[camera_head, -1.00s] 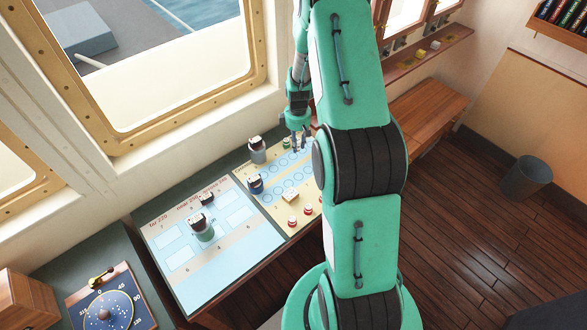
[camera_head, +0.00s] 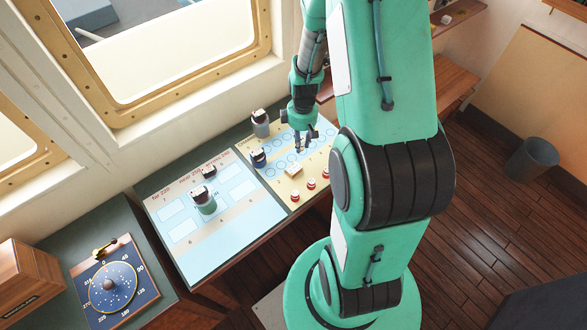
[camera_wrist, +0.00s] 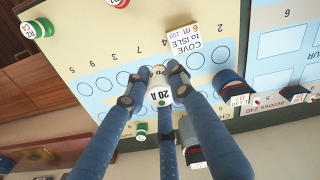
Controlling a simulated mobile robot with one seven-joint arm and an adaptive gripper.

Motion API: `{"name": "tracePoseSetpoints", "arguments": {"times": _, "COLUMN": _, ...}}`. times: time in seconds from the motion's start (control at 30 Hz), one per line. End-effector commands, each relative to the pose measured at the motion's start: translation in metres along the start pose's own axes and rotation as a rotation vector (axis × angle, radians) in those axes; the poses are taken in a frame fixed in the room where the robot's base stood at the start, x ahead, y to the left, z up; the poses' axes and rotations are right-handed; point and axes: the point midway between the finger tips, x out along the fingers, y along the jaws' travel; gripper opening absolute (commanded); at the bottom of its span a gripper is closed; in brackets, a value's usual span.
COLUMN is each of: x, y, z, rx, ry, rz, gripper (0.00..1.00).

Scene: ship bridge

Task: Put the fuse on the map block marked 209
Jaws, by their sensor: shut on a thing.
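My gripper (camera_head: 301,146) is over the cream and blue board (camera_head: 270,186) in the head view. In the wrist view its fingers (camera_wrist: 157,80) are shut on the fuse (camera_wrist: 159,95), a white cylinder marked 20 A with a green dot. The fingers partly hide the fuse. The map block marked 209 (camera_wrist: 185,40), a small white block lettered "COVE to ISLE 6 m", lies on the board, beyond the fingertips and apart from the fuse. In the head view this block (camera_head: 293,170) is below and left of my gripper.
Red and white pieces (camera_head: 311,184) line the board's near edge. Dark-topped pieces (camera_head: 258,158) stand at its left and back (camera_head: 261,122). A green and white piece (camera_wrist: 140,132) is near the gripper. A pale blue chart (camera_head: 230,233) with dark-topped pieces lies left.

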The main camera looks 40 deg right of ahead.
Motion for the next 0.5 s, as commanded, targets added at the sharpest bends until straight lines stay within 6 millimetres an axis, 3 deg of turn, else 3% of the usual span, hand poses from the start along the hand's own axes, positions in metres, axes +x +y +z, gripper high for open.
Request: {"name": "tracePoseSetpoints", "arguments": {"times": 0.5, "x": -0.005, "y": -0.097, "z": 0.049, "rx": -0.021, "ry": 0.004, "rz": -0.002, "gripper": 0.0}}
